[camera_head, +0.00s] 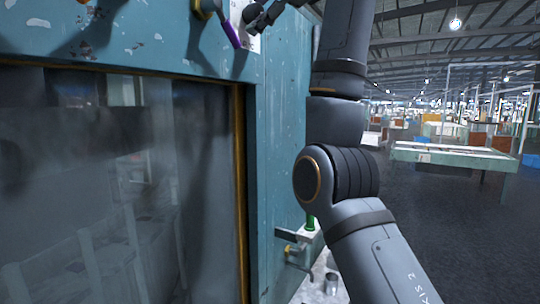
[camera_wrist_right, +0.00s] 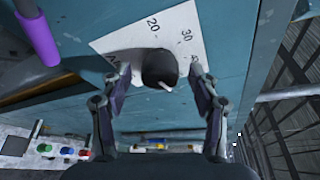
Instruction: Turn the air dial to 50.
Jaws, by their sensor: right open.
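The air dial (camera_wrist_right: 160,68) is a round black knob with a short white mark on its lower edge in the right wrist view. It sits on a white scale plate (camera_wrist_right: 136,38) where 20 and 30 can be read; other marks are partly hidden by my fingers. My right gripper (camera_wrist_right: 160,75) is open, with one finger on each side of the knob; I cannot tell whether either touches it. In the head view, the right gripper (camera_head: 264,14) is at the top edge, in front of the white plate (camera_head: 249,42). My left gripper is not in view.
A purple handle (camera_wrist_right: 38,38) stands out left of the plate; it also shows in the head view (camera_head: 232,34). A teal cabinet (camera_head: 278,120) with a large glass window (camera_head: 120,190) fills the left. A green-handled valve (camera_head: 309,223) is low on its side.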

